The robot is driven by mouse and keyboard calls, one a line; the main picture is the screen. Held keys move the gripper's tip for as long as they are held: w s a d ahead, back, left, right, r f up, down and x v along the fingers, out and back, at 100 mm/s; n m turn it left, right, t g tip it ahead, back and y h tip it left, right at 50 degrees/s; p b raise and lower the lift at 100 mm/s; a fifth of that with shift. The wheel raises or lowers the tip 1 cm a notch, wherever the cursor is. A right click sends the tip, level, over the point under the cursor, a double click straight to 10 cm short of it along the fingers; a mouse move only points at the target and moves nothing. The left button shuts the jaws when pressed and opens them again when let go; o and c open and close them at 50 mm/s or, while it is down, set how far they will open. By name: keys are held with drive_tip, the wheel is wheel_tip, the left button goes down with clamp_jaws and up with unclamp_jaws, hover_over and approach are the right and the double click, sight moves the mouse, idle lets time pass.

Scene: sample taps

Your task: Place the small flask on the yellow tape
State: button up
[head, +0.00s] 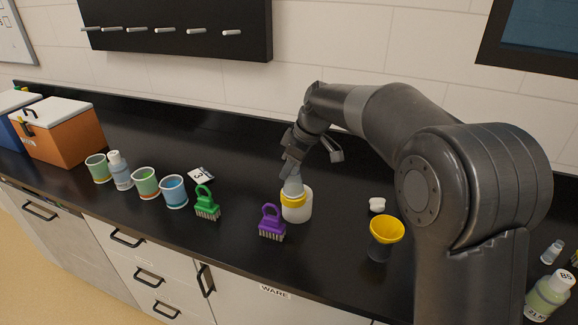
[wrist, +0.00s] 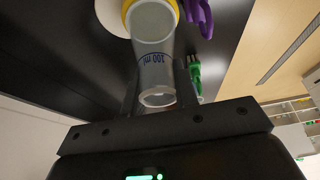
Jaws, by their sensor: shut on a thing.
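The small flask (wrist: 152,70) is clear grey with a "100 ml" mark; it also shows in the head view (head: 293,187), close to upright. My gripper (wrist: 157,92) is shut on its neck, and in the head view my gripper (head: 292,166) is above the counter's middle. A yellow ring (head: 293,200), likely the yellow tape, lies at the flask's lower end, by a white cylinder (head: 298,213). In the wrist view the yellow ring (wrist: 177,6) curves around the flask's wide end. I cannot tell whether the flask rests on it.
A purple brush (head: 271,224) stands close at left front, and a green brush (head: 206,205) farther left. A yellow funnel (head: 387,230) and a white cap (head: 377,205) are at right. Several cups and an orange box (head: 68,137) stand left. The counter behind is clear.

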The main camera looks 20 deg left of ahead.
drive_tip(key=shift+f, duration=0.1)
drive_tip(key=o, duration=0.9)
drive_tip(key=shift+o, duration=0.2)
drive_tip(key=v, duration=1.2)
drive_tip(key=shift+r, duration=0.25)
